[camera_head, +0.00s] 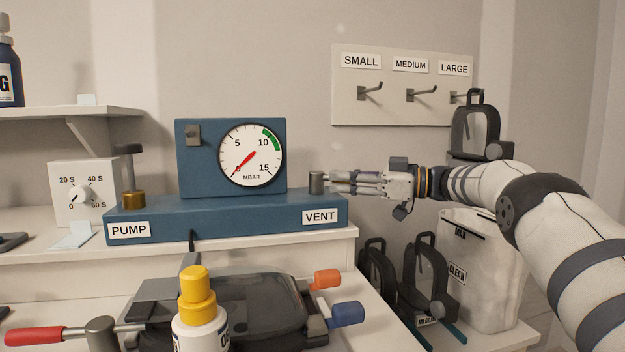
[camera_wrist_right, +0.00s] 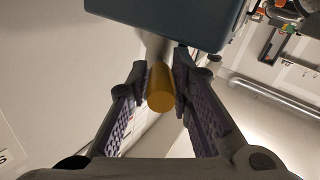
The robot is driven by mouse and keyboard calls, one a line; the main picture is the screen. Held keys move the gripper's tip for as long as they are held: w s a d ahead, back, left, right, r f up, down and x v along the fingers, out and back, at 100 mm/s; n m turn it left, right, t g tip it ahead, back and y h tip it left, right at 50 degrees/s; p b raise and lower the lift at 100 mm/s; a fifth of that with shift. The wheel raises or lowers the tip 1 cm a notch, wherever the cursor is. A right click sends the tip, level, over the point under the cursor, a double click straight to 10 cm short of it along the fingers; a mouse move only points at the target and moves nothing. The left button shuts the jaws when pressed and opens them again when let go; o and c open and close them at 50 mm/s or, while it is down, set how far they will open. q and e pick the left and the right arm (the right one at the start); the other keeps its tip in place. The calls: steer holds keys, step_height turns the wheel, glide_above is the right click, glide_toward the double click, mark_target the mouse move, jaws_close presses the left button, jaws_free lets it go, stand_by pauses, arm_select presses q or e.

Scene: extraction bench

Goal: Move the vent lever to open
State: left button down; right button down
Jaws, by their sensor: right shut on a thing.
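The vent lever shows in the head view as a short grey post (camera_head: 316,183) on the right end of the blue pump base (camera_head: 270,218), above the VENT label (camera_head: 320,217). In the wrist view its yellow rounded end (camera_wrist_right: 161,88) lies between the fingers. My right gripper (camera_head: 333,182) reaches in from the right, its fingers level with the post; it also shows in the wrist view (camera_wrist_right: 161,92), shut on the lever. The fingers hide much of the lever in the head view. My left gripper is not in view.
A gauge (camera_head: 251,155) on the blue panel has its red needle near 0. A timer box (camera_head: 86,192) stands left. In front are a dark lidded device (camera_head: 255,300) and a yellow-capped bottle (camera_head: 199,300). Hooks hang behind; a white bin (camera_head: 485,275) stands under my right arm.

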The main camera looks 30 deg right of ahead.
steer(key=shift+r, duration=0.3)
steer(key=c, duration=1.6)
jaws_free()
steer(key=shift+o, duration=0.9)
steer(key=shift+w+a+f, duration=0.1)
steer(key=v, duration=1.2)
